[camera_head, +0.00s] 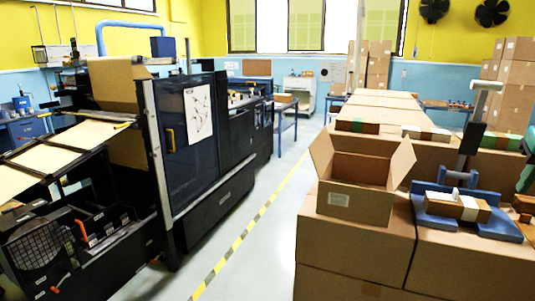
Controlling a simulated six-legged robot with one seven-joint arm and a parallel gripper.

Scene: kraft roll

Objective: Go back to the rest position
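My gripper does not show in the head view, so its fingers and anything in them cannot be seen. A large brown kraft roll (115,85) shows at the upper left, on the near end of a black machine (200,135). Pale sheet material (45,158) slopes down on the machine's left side.
An open cardboard box (355,197) stands on large cartons (352,240) at the right. Beside it is a blue stand (465,222) with a small brown pack and a grey upright post (472,140). A clear grey aisle with a yellow-black floor line (245,232) runs between machine and cartons.

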